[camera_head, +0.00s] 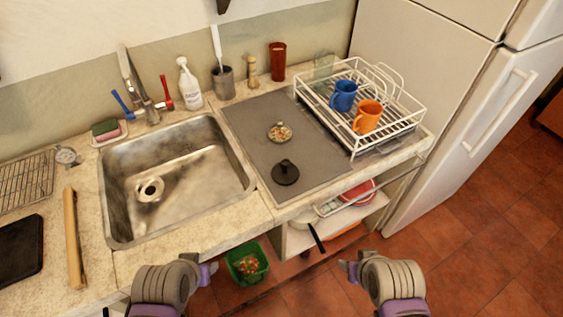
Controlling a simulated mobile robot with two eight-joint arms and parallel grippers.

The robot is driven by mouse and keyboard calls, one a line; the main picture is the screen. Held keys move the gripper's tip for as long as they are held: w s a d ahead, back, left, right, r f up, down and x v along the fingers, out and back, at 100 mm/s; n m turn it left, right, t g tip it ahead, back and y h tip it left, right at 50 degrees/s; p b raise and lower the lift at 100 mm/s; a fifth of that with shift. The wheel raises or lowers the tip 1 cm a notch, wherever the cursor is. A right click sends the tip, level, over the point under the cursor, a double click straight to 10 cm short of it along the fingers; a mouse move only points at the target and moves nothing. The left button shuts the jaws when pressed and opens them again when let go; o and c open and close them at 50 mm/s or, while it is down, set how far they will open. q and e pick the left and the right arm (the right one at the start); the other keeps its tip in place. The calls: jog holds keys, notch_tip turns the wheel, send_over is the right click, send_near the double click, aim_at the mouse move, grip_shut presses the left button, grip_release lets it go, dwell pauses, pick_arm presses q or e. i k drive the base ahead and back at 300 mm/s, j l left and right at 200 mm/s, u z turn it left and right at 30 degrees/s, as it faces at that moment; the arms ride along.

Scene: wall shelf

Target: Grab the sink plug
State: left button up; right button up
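A black round sink plug (285,173) with a small knob on top lies on the grey mat (242,118), right of the metal sink (205,167). The sink's drain hole (149,189) is uncovered. My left gripper (208,273) is low in the view, in front of the counter and left of the plug. My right gripper (348,269) is also in front of the counter, to the right of the plug. Both are apart from the plug and hold nothing that I can see. Their finger gaps are too small to judge.
A strainer-like round item (280,132) with bits in it lies behind the plug. A white dish rack (385,133) with a blue mug (343,96) and an orange mug (367,118) stands at right. A pan handle (316,238) sticks out below the counter, near a green bin (234,259).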

aim_at(285, 172)
jog(key=z, duration=0.1)
jog(key=i+l+z, duration=0.1)
jog(key=l+z, duration=0.2)
jog(key=i+l+z, duration=0.1)
jog(key=z, duration=0.25)
